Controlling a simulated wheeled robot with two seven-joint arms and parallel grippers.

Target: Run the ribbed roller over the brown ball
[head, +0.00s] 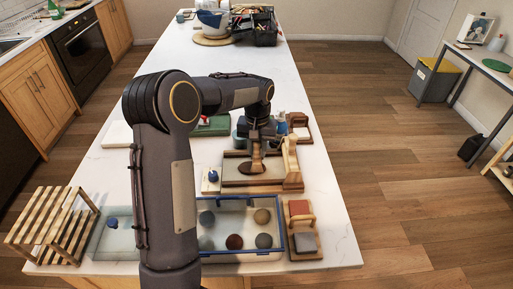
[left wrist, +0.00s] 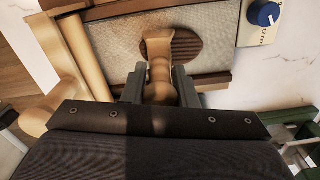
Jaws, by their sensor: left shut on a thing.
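My left gripper (head: 257,146) is over the framed board (head: 232,183), its fingers shut on a turned wooden tool. In the left wrist view the fingers (left wrist: 159,86) grip this tool (left wrist: 158,50), whose flared end is over a flat brown oval with parallel ridges (left wrist: 187,44). The oval lies on the grey board; whether the tool touches it I cannot tell. I cannot make out ribs on the tool. A brown ball (head: 234,242) sits in the blue-rimmed tray at the front. My right gripper is not in view.
The tray (head: 240,256) also holds several grey and tan balls. A wooden frame piece (head: 292,160) stands at the board's right edge. A white block with a blue knob (head: 211,181) is at its left. A slatted rack (head: 52,224) stands front left.

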